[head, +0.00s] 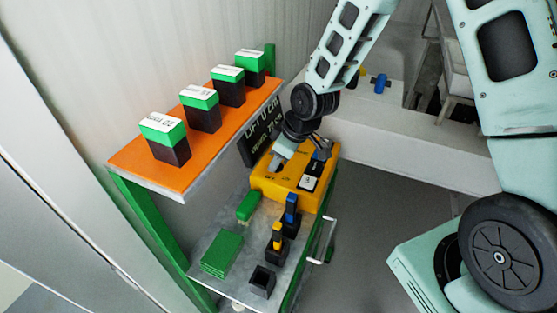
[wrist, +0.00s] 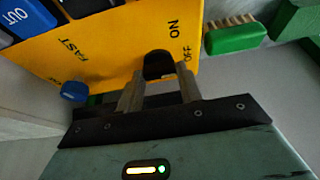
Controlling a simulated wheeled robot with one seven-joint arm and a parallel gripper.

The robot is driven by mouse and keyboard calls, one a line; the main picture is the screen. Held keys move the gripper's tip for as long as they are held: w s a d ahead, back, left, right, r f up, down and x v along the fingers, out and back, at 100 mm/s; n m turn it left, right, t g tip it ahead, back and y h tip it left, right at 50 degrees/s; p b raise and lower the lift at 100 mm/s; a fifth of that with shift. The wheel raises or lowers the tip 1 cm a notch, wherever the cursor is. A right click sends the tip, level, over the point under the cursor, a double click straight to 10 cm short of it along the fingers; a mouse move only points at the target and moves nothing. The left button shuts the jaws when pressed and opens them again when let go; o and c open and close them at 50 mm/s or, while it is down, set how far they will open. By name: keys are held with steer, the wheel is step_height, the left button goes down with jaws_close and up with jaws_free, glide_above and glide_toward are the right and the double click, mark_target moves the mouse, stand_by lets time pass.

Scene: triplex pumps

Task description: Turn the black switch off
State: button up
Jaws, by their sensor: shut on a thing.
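The yellow control box (head: 268,188) stands at the back of the lower shelf, and my gripper (head: 277,160) is down at its left part in the head view. In the wrist view the black switch (wrist: 158,64) sits on the yellow face, beside the printed words ON and OFF. My gripper (wrist: 160,78) has one finger on each side of the switch and is shut on it. The switch is hidden in the head view. Which label it points to is hard to tell.
A blue knob (wrist: 74,91) is left of my fingers, and a green brush (wrist: 235,36) lies to the right. The lower shelf (head: 210,287) holds green pads (head: 222,252) and black holders. A dark display (head: 258,140) stands behind the box. An orange shelf (head: 190,178) with several green-black blocks is above left.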

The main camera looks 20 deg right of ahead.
stand_by(0.4)
steer(key=o, duration=0.7)
steer(key=p+v, duration=0.2)
steer(key=v, duration=1.5)
steer(key=shift+r, duration=0.25)
steer(key=shift+s, duration=0.1)
steer(key=s+a+g+h+b, duration=0.1)
steer(key=s+a, duration=0.2)
steer(key=s, duration=0.4)
steer(key=s+a+g+b, duration=0.1)
steer(key=s+a, duration=0.3)
steer(key=s, duration=0.3)
steer(key=s+a+f+m+g+h+b, duration=0.1)
steer(key=s+a, duration=0.2)
steer(key=s, duration=0.5)
steer(key=shift+a+h+b, duration=0.3)
steer(key=shift+b, duration=0.1)
